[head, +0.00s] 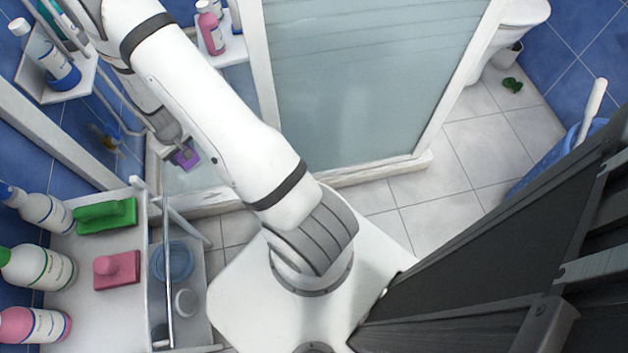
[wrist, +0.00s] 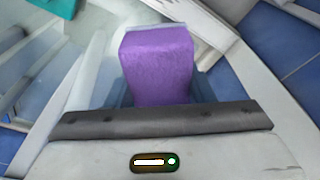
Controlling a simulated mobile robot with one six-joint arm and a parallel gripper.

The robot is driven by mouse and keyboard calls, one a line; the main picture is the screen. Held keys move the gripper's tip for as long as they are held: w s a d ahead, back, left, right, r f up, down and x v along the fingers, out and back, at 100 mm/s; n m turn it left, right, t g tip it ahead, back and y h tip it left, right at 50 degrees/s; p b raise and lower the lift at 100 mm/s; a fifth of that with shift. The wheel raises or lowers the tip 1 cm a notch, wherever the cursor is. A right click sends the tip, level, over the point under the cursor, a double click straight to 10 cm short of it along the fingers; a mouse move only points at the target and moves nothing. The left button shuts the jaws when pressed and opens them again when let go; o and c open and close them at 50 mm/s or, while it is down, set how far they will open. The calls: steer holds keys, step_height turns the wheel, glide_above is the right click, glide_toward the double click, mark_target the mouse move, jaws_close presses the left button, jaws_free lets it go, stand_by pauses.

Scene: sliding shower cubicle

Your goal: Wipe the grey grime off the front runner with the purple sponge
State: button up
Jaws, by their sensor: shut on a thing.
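My gripper (head: 178,146) is shut on the purple sponge (head: 187,159) at the left, in the cubicle's opening beside the glass panel. In the wrist view the purple sponge (wrist: 157,65) sticks out beyond the gripper's dark front edge. The front runner (head: 385,171) is the white sill along the foot of the cubicle; my arm hides its middle. Faint greyish marks show on its left part, but they are too small to tell clearly. The sponge appears above and behind that left part; I cannot tell whether it touches anything.
A frosted glass panel (head: 365,80) stands right of my arm. At lower left, a white shelf (head: 105,320) bears a green brush-like block (head: 106,215), a pink one (head: 117,270) and several bottles. A corner shelf (head: 85,84) holds bottles.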

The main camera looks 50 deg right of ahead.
steer(key=s+f+b, duration=0.1)
steer(key=f+b, duration=0.1)
steer(key=f, duration=0.3)
steer(key=s+f+b, duration=0.1)
steer(key=f+b, duration=0.1)
steer(key=f, duration=0.4)
steer(key=s+f+b, duration=0.1)
steer(key=f+b, duration=0.1)
steer(key=f, duration=0.4)
steer(key=shift+s, duration=0.1)
steer(key=shift+w+a+p, duration=0.95)
steer(key=shift+a+p, duration=0.25)
steer(key=shift+a, duration=0.05)
steer(key=shift+w+a+f+p, duration=0.25)
steer(key=shift+w+a+p, duration=0.4)
steer(key=shift+p, duration=0.55)
steer(key=shift+a+f, duration=0.2)
steer(key=shift+a, duration=0.05)
steer(key=shift+f, duration=1.85)
